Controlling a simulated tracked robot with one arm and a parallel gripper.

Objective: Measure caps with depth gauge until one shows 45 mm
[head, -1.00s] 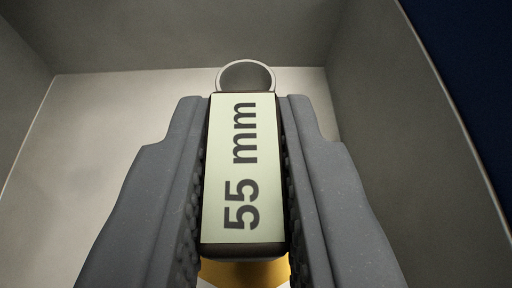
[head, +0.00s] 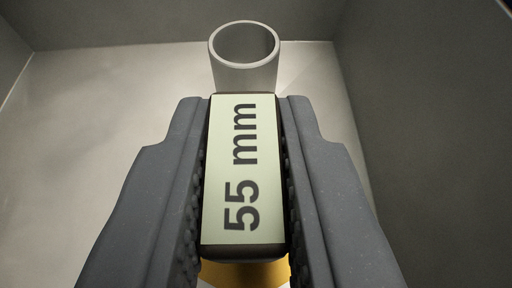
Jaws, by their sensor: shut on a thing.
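My gripper (head: 244,105) is shut on the depth gauge (head: 242,175), a dark block with a pale green display that reads "55 mm". The ribbed jaw pads press on its left and right sides. A grey, open-topped round cap (head: 245,76) stands just beyond the gauge's far end. Its rim and upper wall show, and the gauge hides its lower part. I cannot tell whether the gauge touches it. Below the gauge's near end, part of a yellow round thing (head: 250,272) shows, mostly hidden by the gauge and jaws.
The cap stands inside a grey box or bin with a pale floor (head: 120,110). A wall (head: 425,110) rises at the right, and others stand at the back and left. The floor left and right of the cap is clear.

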